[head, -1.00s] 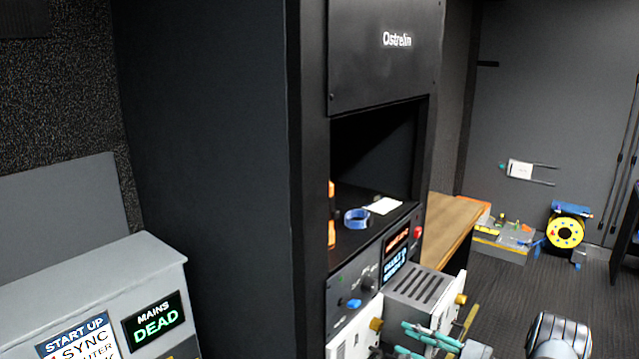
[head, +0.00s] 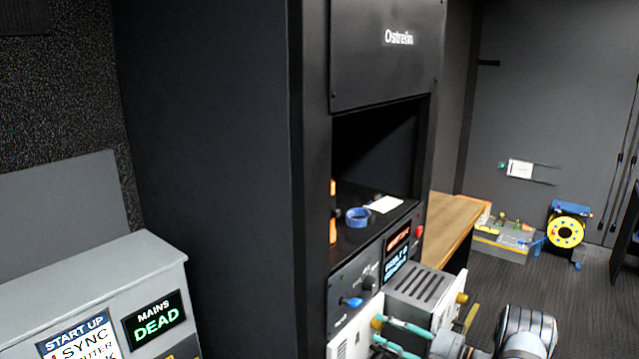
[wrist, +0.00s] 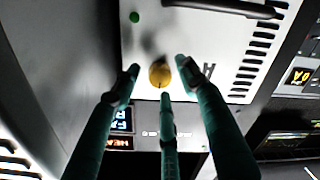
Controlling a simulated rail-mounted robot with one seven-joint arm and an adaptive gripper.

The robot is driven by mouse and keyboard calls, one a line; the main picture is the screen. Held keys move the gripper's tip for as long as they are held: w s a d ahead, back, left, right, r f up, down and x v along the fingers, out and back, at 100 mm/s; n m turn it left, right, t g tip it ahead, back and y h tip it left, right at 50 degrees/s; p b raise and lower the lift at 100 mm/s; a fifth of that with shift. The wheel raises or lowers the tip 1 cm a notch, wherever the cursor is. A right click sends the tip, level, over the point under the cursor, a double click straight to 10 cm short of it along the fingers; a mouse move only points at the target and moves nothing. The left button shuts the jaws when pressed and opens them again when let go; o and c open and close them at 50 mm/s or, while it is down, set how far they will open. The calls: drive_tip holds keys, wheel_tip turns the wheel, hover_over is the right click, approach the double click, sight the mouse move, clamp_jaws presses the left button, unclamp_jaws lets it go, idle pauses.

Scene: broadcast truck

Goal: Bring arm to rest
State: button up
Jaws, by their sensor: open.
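My gripper (head: 378,330) has teal fingers and shows at the bottom of the head view, in front of a slotted grey-and-white unit. In the wrist view, my gripper (wrist: 160,78) has its three fingers spread, with nothing held between them. A yellow knob (wrist: 159,75) on a white panel (wrist: 205,45) appears between the fingertips there. I cannot tell whether any finger touches it.
The slotted unit (head: 424,287) projects from the black rack (head: 385,60). A blue tape roll (head: 358,217) and white paper (head: 385,204) lie on the rack shelf. A grey console (head: 110,285) stands at left. Floor (head: 515,282) is clear at right, before a yellow reel (head: 566,231).

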drive_tip(key=n, duration=0.2)
drive_tip(key=shift+s+d+n, duration=0.1)
drive_tip(key=shift+d+n, duration=0.05)
drive_tip(key=shift+n, duration=0.15)
drive_tip(key=n+b, duration=0.1)
drive_tip(key=n, duration=0.2)
drive_tip(key=shift+n, duration=0.3)
drive_tip(key=n, duration=0.3)
drive_tip(key=shift+n+b, duration=0.3)
drive_tip(key=shift+b, duration=0.05)
drive_tip(key=n, duration=0.2)
drive_tip(key=n+b, duration=0.1)
drive_tip(key=n, duration=0.2)
drive_tip(key=shift+t+h, duration=0.3)
drive_tip(key=n+b, duration=0.1)
drive_tip(key=n, duration=0.3)
